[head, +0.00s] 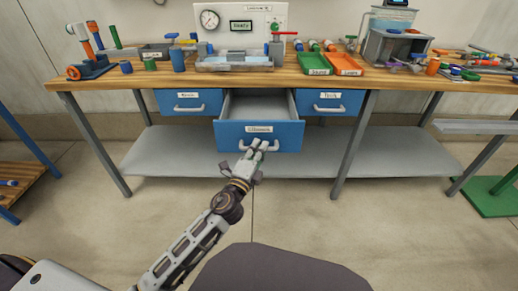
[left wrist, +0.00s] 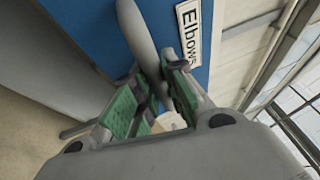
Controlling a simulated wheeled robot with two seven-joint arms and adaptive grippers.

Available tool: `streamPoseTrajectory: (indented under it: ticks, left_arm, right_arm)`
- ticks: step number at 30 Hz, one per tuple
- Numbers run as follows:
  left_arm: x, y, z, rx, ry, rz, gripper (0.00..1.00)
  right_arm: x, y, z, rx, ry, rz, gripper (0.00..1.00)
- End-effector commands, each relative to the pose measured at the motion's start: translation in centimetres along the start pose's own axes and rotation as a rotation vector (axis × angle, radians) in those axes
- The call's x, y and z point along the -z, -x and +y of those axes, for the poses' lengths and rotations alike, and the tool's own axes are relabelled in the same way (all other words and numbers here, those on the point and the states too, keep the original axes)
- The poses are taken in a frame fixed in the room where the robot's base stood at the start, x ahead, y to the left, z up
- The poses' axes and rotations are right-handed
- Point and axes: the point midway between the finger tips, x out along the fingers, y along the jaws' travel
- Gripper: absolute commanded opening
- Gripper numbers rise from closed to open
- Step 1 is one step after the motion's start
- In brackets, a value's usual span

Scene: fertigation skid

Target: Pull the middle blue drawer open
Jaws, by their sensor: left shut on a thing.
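The middle blue drawer (head: 258,136) hangs under the workbench and stands pulled out, its grey inside showing from above. Its label is seen close up in the left wrist view (left wrist: 190,32) and reads "Elbows". My left gripper (head: 256,146) is at the drawer's front and shut on the pale drawer handle (head: 272,148). In the left wrist view the handle (left wrist: 138,35) runs between the green-padded fingers (left wrist: 150,95). My right gripper is in neither view.
Closed blue drawers sit to the left (head: 188,102) and right (head: 330,103) of the middle one. The wooden benchtop (head: 140,80) above carries fittings, a gauge panel and trays. A grey lower shelf (head: 400,155) runs beneath. The floor in front is clear except for my own arm and base.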

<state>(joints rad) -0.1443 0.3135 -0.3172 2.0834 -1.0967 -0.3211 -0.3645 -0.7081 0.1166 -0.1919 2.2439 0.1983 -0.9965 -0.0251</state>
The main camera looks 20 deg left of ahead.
Motion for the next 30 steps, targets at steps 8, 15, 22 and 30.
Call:
streamPoseTrajectory:
  ticks: [8,15,22,30]
  left_arm:
    - [0.0,0.0,0.1,-0.001,0.000,-0.001,0.23]
    - [0.0,0.0,0.0,-0.001,0.000,0.000,0.23]
    - [0.0,0.7,0.1,-0.001,0.002,0.000,0.23]
    - [0.0,2.3,0.1,-0.002,0.002,0.000,0.23]
  right_arm:
    - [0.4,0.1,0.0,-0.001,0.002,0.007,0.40]
    - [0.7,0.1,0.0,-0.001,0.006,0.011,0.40]
    - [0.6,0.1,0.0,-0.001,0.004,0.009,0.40]
    - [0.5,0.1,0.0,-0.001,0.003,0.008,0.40]
